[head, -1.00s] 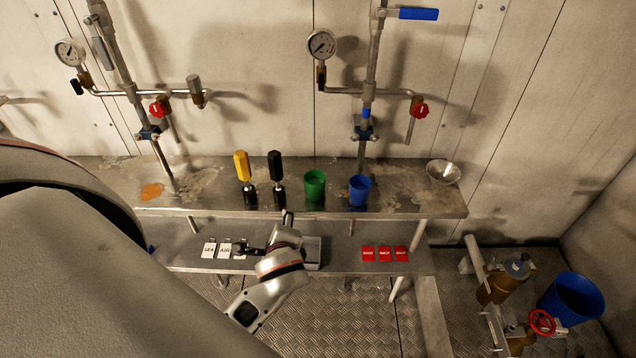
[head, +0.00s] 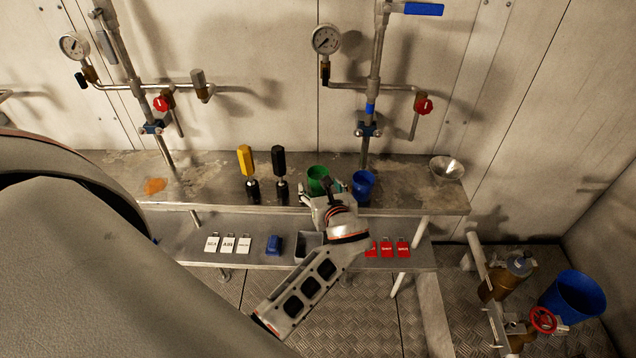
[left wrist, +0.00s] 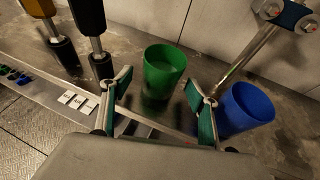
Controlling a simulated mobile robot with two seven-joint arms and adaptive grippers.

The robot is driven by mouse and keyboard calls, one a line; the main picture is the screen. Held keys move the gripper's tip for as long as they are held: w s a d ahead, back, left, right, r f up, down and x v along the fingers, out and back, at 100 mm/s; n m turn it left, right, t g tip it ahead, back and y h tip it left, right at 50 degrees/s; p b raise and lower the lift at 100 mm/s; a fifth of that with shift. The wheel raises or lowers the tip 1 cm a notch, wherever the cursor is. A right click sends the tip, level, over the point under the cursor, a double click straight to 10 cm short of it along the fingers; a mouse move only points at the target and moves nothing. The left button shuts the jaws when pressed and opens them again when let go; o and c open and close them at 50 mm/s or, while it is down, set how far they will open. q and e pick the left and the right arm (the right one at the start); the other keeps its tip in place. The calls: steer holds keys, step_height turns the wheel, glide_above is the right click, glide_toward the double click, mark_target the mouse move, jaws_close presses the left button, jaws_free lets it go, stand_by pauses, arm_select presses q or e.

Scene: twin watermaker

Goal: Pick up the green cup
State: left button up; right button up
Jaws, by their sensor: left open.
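The green cup (head: 318,178) stands upright on the upper steel shelf, between the black-handled tool and the blue cup; my gripper partly hides it in the head view. In the left wrist view the green cup (left wrist: 164,72) is just beyond the fingers, centred between them. My left gripper (head: 325,194) is in front of the cup at the shelf's front edge. In the left wrist view its two green-padded fingers (left wrist: 160,100) are spread apart with nothing between them. My right gripper does not show.
The blue cup (head: 363,183) stands close on the right, beside the right finger in the wrist view. Black-handled (head: 279,165) and yellow-handled (head: 246,165) tools stand left. A metal bowl (head: 447,169) is at the right end. Vertical pipe (head: 370,110) rises behind.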

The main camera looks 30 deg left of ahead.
arm_select(q)
steer(key=shift+x, duration=1.9)
steer(key=c, duration=1.3)
steer(key=shift+o, duration=0.2)
steer(key=shift+r, duration=0.1)
